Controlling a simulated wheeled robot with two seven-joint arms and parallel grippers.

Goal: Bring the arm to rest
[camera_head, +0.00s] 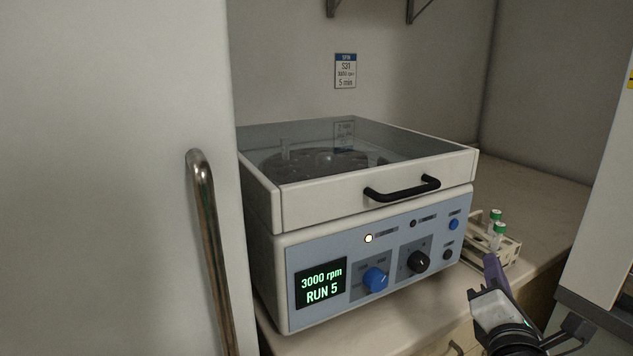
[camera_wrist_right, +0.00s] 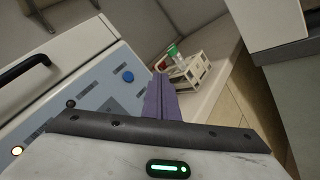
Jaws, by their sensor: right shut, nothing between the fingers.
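My right gripper (camera_head: 492,268) is at the lower right of the head view, in front of the right end of the centrifuge (camera_head: 360,255). Its purple fingers are together and empty; they also show in the right wrist view (camera_wrist_right: 160,97). They look apart from the panel and the rack. The centrifuge lid (camera_head: 370,195) is down, with a rotor dimly visible through its clear top. The display (camera_head: 321,285) reads "3000 rpm RUN 5", and one white light (camera_head: 368,238) is lit. My left gripper is not in view.
A tube rack (camera_head: 507,248) with green-capped tubes (camera_head: 496,214) stands on the counter, right of the centrifuge and close behind my right gripper. A tall white door with a metal handle (camera_head: 210,250) fills the left. A white cabinet (camera_head: 605,190) stands at the right edge.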

